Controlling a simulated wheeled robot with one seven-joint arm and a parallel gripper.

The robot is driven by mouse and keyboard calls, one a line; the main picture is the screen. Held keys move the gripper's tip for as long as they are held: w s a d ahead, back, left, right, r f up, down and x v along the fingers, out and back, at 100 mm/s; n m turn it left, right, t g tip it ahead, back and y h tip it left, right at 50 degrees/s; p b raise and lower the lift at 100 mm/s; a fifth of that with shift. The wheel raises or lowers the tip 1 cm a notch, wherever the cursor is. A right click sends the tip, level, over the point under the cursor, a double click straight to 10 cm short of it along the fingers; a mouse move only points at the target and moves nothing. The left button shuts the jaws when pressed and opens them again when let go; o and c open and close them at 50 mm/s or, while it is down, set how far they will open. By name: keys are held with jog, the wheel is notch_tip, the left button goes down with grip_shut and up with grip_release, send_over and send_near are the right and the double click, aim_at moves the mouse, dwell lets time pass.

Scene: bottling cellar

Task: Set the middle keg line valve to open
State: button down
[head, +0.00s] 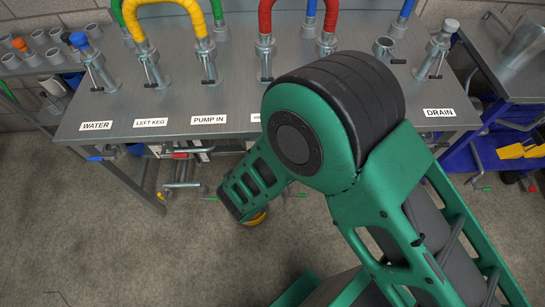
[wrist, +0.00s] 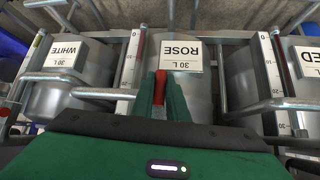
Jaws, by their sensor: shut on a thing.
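My gripper (wrist: 160,97) shows in the wrist view, its green fingers shut on a narrow red handle (wrist: 160,79). The handle is in front of the middle keg (wrist: 200,88), just below its ROSE label (wrist: 182,54), which reads upside down. The handle points roughly along the fingers. The valve body behind it is hidden, so I cannot tell its setting. In the head view my arm hides the gripper and the middle of the bench.
The wrist view shows the WHITE keg (wrist: 68,92) at left and the RED keg (wrist: 306,82) at right, with metal bars around them. In the head view the bench (head: 104,111) carries pipe stubs, coloured hoses and labels. The floor (head: 120,245) in front is clear.

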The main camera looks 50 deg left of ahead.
jog(key=shift+d+f, duration=0.1)
jog(key=c, duration=1.7)
grip_release()
jog(key=shift+c, duration=0.2)
jog(key=v, duration=1)
jog(key=shift+s+d+r, duration=0.15)
jog(key=shift+r, duration=0.15)
jog(key=shift+s, duration=0.1)
